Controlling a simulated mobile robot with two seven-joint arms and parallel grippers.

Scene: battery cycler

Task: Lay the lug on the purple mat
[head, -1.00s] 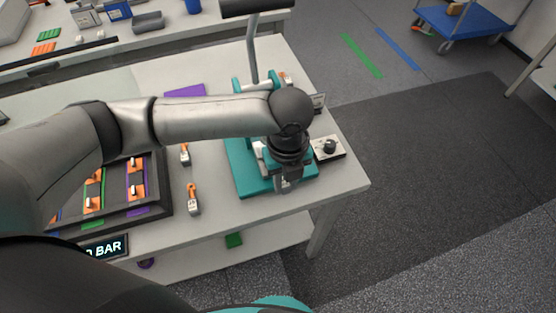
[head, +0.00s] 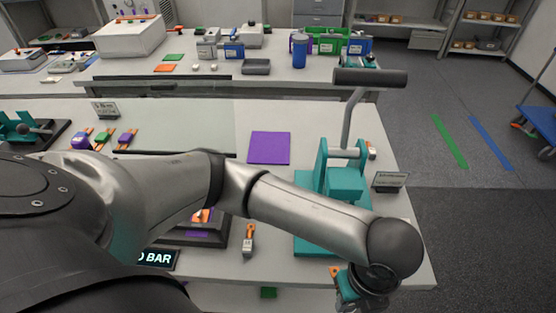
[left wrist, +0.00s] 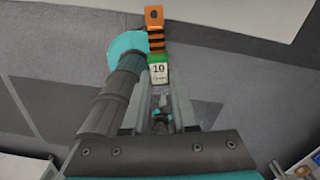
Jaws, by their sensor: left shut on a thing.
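My left gripper (left wrist: 160,108) is shut on the lug (left wrist: 157,42) in the left wrist view. The lug is a stack of an orange end, dark stripes, a green band and a white tag reading 10. In the head view my left gripper (head: 362,292) is low at the right, by the table's front edge, partly hidden by its own wrist. An orange bit of the lug (head: 335,271) shows beside it. The purple mat (head: 269,148) lies flat and bare on the table, farther back and to the left. My right gripper is not in view.
A teal press (head: 343,185) with a tall lever handle (head: 369,77) stands right of the mat. A small sign (head: 390,181) stands beside it. Another orange-and-white piece (head: 249,240) lies nearer the front. Table around the mat is clear.

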